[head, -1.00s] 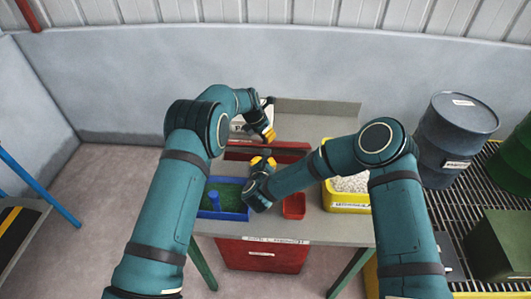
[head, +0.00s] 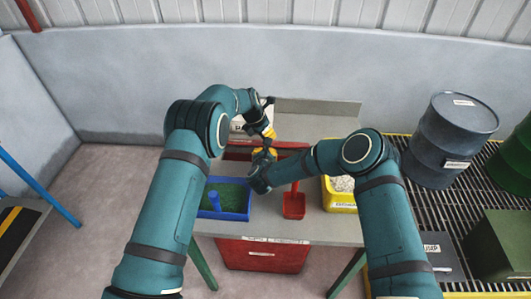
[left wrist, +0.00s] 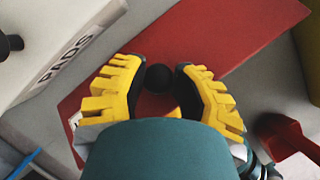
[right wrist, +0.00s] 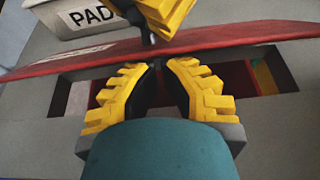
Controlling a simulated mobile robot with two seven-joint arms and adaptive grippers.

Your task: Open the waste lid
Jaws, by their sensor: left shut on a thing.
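The red waste lid (head: 290,144) is at the back of the grey table, partly hidden by my arms. The left wrist view shows it as a red plate (left wrist: 240,42) with a black knob (left wrist: 158,79). My left gripper (head: 268,134) is shut on that knob. In the right wrist view the lid (right wrist: 95,57) is seen nearly edge-on, raised over the opening (right wrist: 72,96) in the tabletop. My right gripper (head: 263,152) is at the lid's near edge, its fingertips (right wrist: 161,64) almost together. I cannot tell if they touch the lid.
A white PADS box (left wrist: 60,45) stands beside the lid. A blue tray (head: 238,213) with green contents, a red scoop (head: 294,206) and a yellow bin (head: 341,200) are on the table's front. A red bin (head: 262,256) is underneath. Drums (head: 455,135) stand right.

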